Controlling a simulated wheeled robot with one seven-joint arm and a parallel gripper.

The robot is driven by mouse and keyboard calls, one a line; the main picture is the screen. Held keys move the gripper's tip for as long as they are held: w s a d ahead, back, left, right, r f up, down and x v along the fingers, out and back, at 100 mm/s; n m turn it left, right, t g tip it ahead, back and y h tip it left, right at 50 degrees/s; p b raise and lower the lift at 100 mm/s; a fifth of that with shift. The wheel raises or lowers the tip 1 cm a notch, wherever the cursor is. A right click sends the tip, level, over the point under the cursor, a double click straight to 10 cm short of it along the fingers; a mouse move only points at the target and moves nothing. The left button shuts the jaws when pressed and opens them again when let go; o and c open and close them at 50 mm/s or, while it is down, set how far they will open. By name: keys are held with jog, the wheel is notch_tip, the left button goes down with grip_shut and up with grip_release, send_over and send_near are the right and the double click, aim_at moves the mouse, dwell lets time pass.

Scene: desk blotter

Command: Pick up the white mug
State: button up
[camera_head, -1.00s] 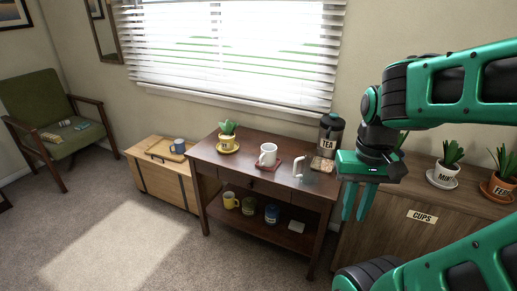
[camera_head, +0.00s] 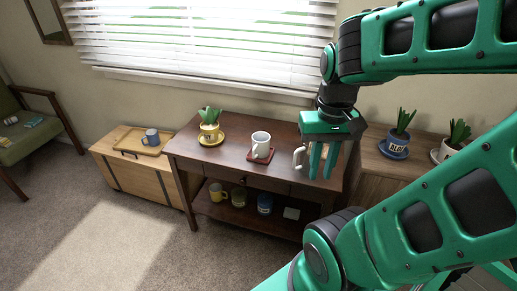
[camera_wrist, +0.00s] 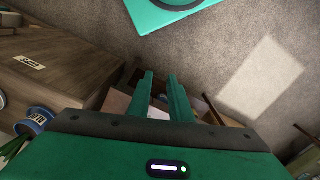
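In the wrist view my gripper (camera_wrist: 160,78) also shows two separated fingers; I cannot make out the mug there. A pale handle-shaped item (camera_head: 299,158) shows just left of my fingers, partly hidden by them.
A potted plant on a yellow saucer (camera_head: 211,141) stands left of the mug. Several cups are on the lower shelf, including a yellow mug (camera_head: 217,192). A blue-grey mug (camera_head: 151,137) is on the wooden chest (camera_head: 130,165). Potted plants, one in a blue pot (camera_head: 395,144), stand on the right cabinet.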

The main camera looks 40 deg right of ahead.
jog(key=n+t+y, duration=0.2)
jog(key=n+t, duration=0.7)
jog(key=n, duration=0.1)
send_near(259, 148)
jog(key=s+a+r, duration=0.1)
jog(key=s+a, duration=0.1)
jog(key=a, duration=0.1)
jog(key=shift+s+f+x, duration=0.1)
jog(key=shift+x, duration=2.5)
jog(key=shift+s+f+x, duration=0.1)
jog(key=shift+f+x, duration=0.05)
jog(key=shift+x, duration=2.45)
jog(key=shift+c, duration=0.4)
jog(key=shift+r, duration=0.1)
grip_shut()
